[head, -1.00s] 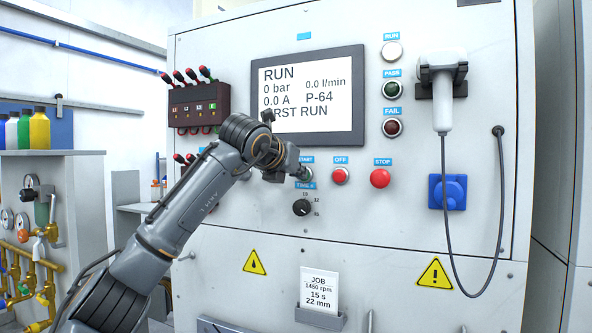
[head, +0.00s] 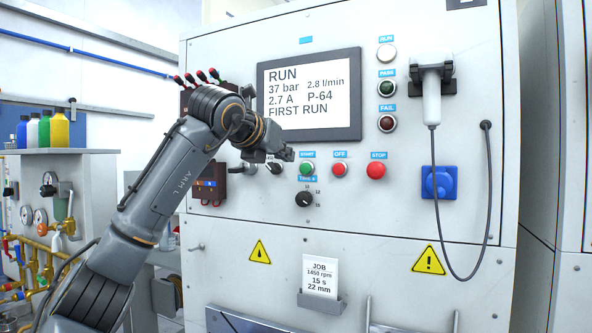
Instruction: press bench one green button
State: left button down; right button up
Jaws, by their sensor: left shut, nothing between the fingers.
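The green START button (head: 306,169) is on the light grey bench panel below the display, and it is now in full view. My left gripper (head: 288,154) is shut and empty, just up and left of the button and apart from it. The display (head: 309,95) reads RUN, 37 bar, 2.8 l/min, 2.7 A, P-64, FIRST RUN. My right gripper is not in view.
A black timer knob (head: 304,199) is below. A hand-held device (head: 432,95) with a hanging cable is at the right.

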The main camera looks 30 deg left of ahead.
pick_arm(q)
jog(key=s, duration=0.2)
jog(key=s+b, duration=0.1)
jog(key=shift+s+a+r, duration=0.25)
jog(key=shift+a+r, duration=0.1)
jog(key=shift+r, duration=0.05)
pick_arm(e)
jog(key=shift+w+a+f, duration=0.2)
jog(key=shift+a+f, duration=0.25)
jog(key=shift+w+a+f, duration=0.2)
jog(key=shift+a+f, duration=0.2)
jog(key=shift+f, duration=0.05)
pick_arm(q)
jog(key=shift+s+r, duration=0.1)
